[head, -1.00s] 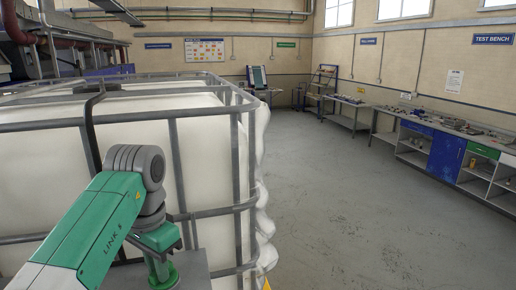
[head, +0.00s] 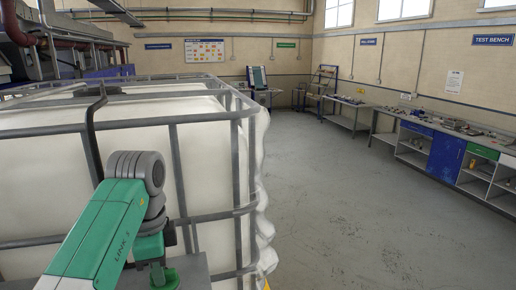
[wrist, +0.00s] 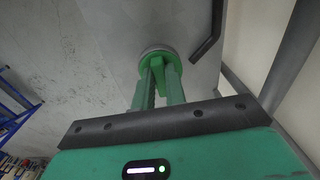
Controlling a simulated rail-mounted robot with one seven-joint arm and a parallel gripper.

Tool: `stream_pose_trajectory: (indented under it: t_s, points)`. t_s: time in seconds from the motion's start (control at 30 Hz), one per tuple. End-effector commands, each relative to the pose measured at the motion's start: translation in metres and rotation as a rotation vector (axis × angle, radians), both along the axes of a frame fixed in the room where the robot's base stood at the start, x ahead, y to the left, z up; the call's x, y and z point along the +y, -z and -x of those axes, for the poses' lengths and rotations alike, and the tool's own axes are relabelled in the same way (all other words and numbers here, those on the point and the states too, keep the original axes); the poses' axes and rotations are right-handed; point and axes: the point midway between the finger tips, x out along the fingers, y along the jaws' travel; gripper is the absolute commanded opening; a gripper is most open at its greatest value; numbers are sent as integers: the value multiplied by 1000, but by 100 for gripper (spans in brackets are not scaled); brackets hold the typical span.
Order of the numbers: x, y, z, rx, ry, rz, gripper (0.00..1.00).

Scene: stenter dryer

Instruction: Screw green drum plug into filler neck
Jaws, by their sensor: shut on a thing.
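The green drum plug (wrist: 157,57) is a round piece with an upright grip, seen near the top middle of the wrist view. My gripper (wrist: 160,75) is shut on that grip with its two green fingers. In the head view the green plug (head: 166,280) shows at the bottom edge, below my gripper (head: 158,268), over a grey surface. A grey round rim (wrist: 153,49) shows close around the plug's far side and may be the filler neck. How deep the plug sits, and whether its thread is engaged, is hidden.
A white tank in a grey tubular cage (head: 210,118) stands close beside my arm. A dark bent bar (wrist: 210,40) is near the plug at right. Open grey floor (head: 350,190) lies right of the cage, with workbenches (head: 445,140) along the wall.

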Motion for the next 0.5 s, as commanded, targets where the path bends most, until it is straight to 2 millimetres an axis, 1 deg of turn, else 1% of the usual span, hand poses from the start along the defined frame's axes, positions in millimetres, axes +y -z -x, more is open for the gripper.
stream_pose_trajectory:
  t_s: [0.03,0.13,0.4,0.47,0.5]
  points:
    - [0,2,0,2,68,3,0]
    - [0,1,-1,1,165,1,0]
    - [0,2,-1,1,188,0,0]
    - [0,2,-2,0,223,1,0]
    - [-1,2,-2,1,281,2,0]
